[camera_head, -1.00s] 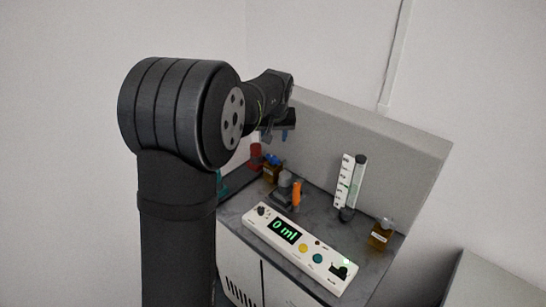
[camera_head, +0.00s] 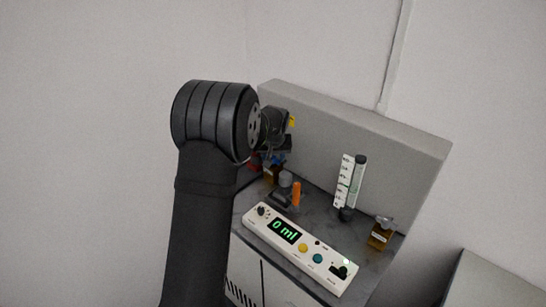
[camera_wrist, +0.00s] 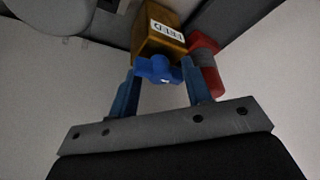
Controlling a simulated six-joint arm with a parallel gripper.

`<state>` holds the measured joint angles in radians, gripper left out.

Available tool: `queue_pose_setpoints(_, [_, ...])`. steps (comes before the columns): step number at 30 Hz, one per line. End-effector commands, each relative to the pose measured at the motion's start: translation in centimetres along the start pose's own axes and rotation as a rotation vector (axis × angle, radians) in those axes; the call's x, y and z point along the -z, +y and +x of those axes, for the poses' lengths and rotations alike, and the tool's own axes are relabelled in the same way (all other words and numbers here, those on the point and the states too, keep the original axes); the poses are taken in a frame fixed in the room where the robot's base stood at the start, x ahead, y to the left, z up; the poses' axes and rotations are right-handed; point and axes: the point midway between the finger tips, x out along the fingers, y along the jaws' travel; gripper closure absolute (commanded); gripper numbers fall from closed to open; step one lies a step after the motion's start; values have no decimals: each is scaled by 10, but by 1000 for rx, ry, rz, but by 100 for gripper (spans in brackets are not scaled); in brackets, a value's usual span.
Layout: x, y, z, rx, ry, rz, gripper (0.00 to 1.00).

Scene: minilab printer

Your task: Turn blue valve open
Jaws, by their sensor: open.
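The blue valve (camera_wrist: 158,69) sits on the end of an amber bottle (camera_wrist: 158,30) with a white label reading "FEED" in the wrist view. My gripper (camera_wrist: 162,88) is open, with one blue finger on each side of the valve. Small gaps seem to show between the fingers and the valve; contact cannot be told. In the head view my gripper (camera_head: 272,158) is at the back left of the bench, above the amber bottle (camera_head: 272,174), and largely hides the valve.
A red-capped item (camera_wrist: 205,65) stands close beside the right finger. On the bench (camera_head: 325,202) are an orange piece (camera_head: 296,194), a graduated cylinder (camera_head: 358,180), another amber bottle (camera_head: 380,236) and a white control panel (camera_head: 290,240) reading "0 ml". A grey back wall (camera_head: 350,140) rises behind.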

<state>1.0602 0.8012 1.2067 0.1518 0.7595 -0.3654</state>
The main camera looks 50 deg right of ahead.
Motion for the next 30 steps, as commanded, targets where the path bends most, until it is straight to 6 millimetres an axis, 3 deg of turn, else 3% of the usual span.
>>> queue_pose_setpoints(2, [0,0,0,0,0,0,57])
queue_pose_setpoints(6, [0,0,0,0,0,0,85])
queue_pose_setpoints(9, [0,0,0,0,0,0,100])
queue_pose_setpoints(20, [0,-1,0,-23,0,52,100])
queue_pose_setpoints(30, [0,-3,0,-118,-1,280,99])
